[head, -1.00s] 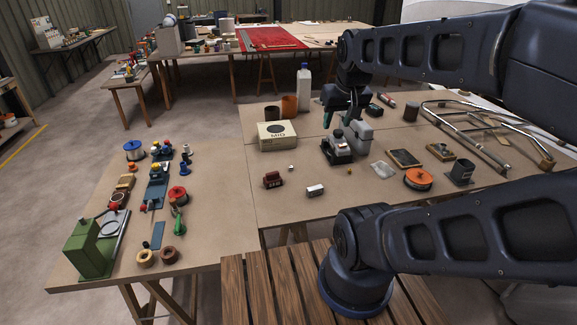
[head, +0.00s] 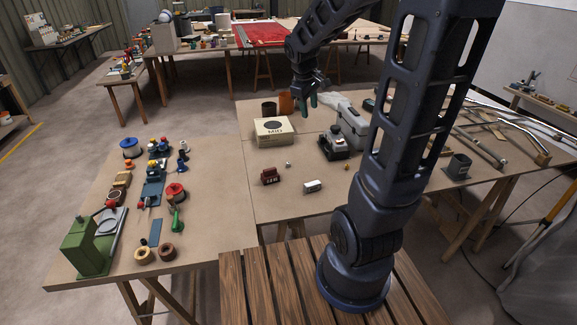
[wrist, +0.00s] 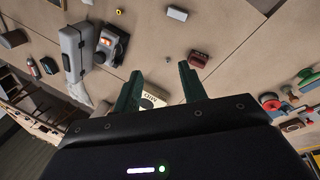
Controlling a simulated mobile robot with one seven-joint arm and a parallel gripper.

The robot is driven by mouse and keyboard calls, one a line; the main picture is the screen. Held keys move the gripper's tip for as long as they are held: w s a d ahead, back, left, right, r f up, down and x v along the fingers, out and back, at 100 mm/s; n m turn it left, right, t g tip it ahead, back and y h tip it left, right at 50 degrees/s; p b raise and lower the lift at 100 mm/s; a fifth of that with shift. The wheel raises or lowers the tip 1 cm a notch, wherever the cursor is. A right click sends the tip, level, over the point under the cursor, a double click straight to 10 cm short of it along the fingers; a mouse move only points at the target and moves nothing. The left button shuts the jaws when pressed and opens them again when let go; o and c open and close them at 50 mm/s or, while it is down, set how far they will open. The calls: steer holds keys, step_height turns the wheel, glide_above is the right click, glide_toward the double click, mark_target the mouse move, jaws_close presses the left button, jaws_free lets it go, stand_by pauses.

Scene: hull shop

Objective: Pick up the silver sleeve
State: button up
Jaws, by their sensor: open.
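A small silvery piece (head: 288,165) lies on the right table, between the MIG box and a dark red block; it looks like the silver sleeve, though it is too small for its shape to be clear. In the wrist view the piece (wrist: 168,58) shows just beyond the fingertips, between their lines. My gripper (head: 307,101) is open and empty, well above the table, behind and above the piece. The wrist view shows its two green fingers (wrist: 160,74) spread apart.
The MIG box (head: 272,132) stands left of my gripper. A dark red block (head: 269,177) and a whitish block (head: 312,187) lie in front of the piece. A grey machine (head: 350,128) stands to the right. Bare tabletop surrounds the piece.

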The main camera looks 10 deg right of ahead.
steer(key=w+a+f+n+g+h, duration=0.1)
steer(key=w+a+f+n, duration=0.15)
steer(key=w+f, duration=0.35)
steer(key=w+a+f+n, duration=0.1)
steer(key=w+f+n, duration=0.2)
steer(key=w+f, duration=0.25)
steer(key=n+h, duration=0.1)
steer(key=n, duration=0.5)
glide_toward(288, 164)
steer(key=f, duration=0.1)
steer(key=w+f, duration=0.1)
steer(key=shift+w+d+f+g, duration=0.2)
steer(key=shift+d+f+g, duration=0.05)
steer(key=shift+d+g, duration=0.15)
steer(key=shift+d+x, duration=0.15)
steer(key=shift+x, duration=1.3)
steer(key=shift+d+x, duration=0.2)
steer(key=shift+x, duration=1.25)
steer(key=shift+r, duration=0.2)
jaws_close()
